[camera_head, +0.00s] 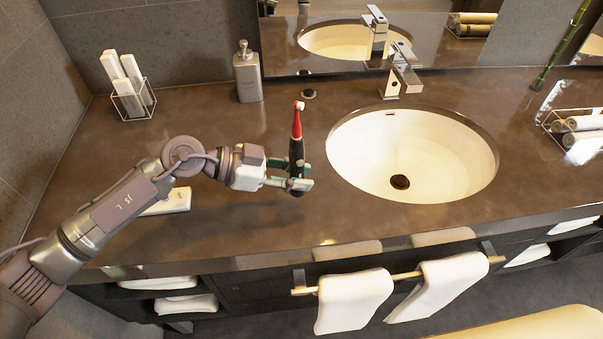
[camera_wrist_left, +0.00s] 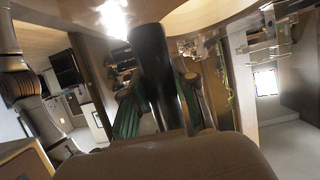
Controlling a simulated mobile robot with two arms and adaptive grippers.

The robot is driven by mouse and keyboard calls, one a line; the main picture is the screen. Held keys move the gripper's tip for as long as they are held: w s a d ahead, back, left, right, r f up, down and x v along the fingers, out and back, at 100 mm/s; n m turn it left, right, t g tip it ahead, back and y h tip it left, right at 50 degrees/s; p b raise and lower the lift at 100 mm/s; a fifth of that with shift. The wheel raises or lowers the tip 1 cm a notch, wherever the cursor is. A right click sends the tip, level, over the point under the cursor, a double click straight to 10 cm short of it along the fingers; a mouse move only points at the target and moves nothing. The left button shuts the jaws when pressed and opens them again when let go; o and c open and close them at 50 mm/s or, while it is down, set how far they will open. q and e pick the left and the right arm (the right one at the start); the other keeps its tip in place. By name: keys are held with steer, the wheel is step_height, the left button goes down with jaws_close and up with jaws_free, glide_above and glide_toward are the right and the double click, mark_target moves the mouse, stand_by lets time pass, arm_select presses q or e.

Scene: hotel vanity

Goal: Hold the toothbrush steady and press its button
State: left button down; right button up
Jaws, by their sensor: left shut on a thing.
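The toothbrush (camera_head: 296,139) is upright, with a black handle, a red upper part and a small white head. My left gripper (camera_head: 299,175) is shut on the black handle, left of the sink. In the left wrist view the dark handle (camera_wrist_left: 153,62) stands between the two green-sided fingers of the gripper (camera_wrist_left: 163,105). The button on the handle cannot be made out in either view. My right gripper is not in view.
The sink (camera_head: 412,155) lies right of the toothbrush, with a faucet (camera_head: 402,75) behind it. A soap dispenser (camera_head: 247,72) and a wire holder (camera_head: 133,100) stand at the back left. Towels (camera_head: 352,300) hang below the counter's front edge.

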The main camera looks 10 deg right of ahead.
arm_select(q)
steer(key=shift+w+a+f+b, duration=0.45)
steer(key=shift+w+a+f, duration=0.05)
steer(key=shift+a+f, duration=0.4)
steer(key=shift+w+a+f+b, duration=0.5)
steer(key=shift+a+f, duration=0.25)
steer(key=shift+f, duration=0.15)
steer(key=shift+w+a+f+b, duration=0.45)
steer(key=shift+a+f, duration=0.4)
steer(key=shift+f, duration=0.05)
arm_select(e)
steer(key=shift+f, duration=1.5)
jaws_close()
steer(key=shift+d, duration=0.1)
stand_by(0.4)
